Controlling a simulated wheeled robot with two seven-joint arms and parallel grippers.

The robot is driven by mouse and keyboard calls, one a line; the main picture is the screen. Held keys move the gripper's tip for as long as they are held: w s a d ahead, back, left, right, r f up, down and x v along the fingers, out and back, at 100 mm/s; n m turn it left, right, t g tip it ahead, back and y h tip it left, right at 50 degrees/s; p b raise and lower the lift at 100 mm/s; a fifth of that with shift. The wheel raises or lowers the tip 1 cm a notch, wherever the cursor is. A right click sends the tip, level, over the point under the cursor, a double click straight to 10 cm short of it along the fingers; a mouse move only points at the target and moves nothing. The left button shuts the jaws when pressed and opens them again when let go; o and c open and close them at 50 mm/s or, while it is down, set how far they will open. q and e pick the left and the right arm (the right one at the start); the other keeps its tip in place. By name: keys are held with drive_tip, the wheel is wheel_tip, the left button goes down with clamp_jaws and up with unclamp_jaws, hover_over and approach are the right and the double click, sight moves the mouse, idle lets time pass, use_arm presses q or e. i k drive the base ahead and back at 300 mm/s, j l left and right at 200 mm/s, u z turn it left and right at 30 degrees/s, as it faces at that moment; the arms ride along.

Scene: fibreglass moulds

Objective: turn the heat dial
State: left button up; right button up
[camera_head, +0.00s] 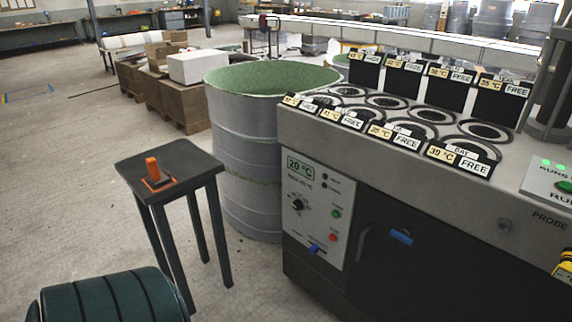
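The heat dial (298,204) is a small black round knob on the pale control panel (322,191) at the front left of the grey bath machine (440,165). The panel's green display (300,168) reads 20 °C. A green button (337,213) and a red button (333,237) sit to the right of the dial. A blue lever (315,249) is at the panel's lower edge. The dial is unobstructed; its pointer is too small to read surely. Neither of my grippers is in the head view.
A dark stool (185,160) with an orange-handled item (152,170) stands left of the machine. A large grey drum (240,150) stands behind it. A dark green ribbed object (105,300) is at the bottom left. Floor shows between stool and machine.

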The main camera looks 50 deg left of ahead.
sight(298, 205)
drive_tip(key=u, duration=1.4)
